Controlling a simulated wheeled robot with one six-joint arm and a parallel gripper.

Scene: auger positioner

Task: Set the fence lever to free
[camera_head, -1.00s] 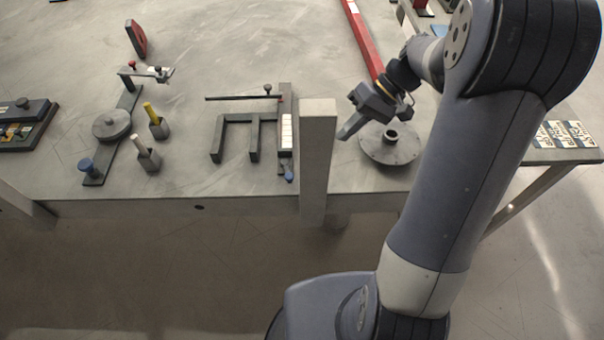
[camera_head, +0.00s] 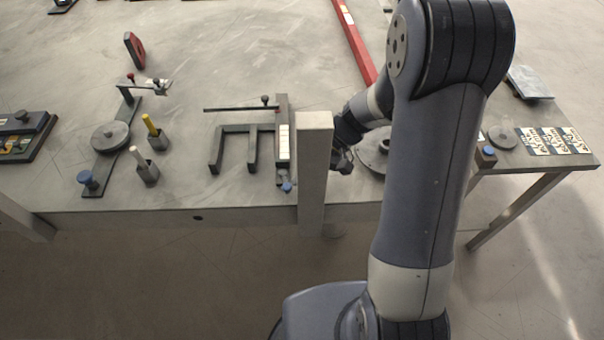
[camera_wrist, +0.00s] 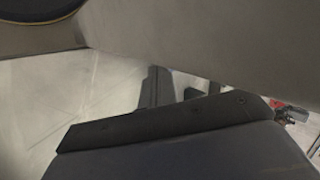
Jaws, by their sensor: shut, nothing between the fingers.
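A black fixture with a U-shaped bracket (camera_head: 236,133) and an upright rail with a white scale strip (camera_head: 284,143) stands on the bench in the head view. A blue-tipped handle (camera_head: 287,187) shows at the rail's near end. A thin dark bar with a knob (camera_head: 265,100) lies across the far end. Which of these is the fence lever, and how it is set, I cannot tell. My gripper (camera_head: 343,163) is shut and empty, just right of a pale post and partly hidden by it. The post separates it from the fixture in the picture.
The tall pale post (camera_head: 313,172) stands at the bench's front edge, close to my gripper. A round flanged base (camera_head: 371,152) is partly behind my arm. A disc fixture (camera_head: 110,136) and two pegs are to the left. A red beam (camera_head: 354,40) lies behind.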

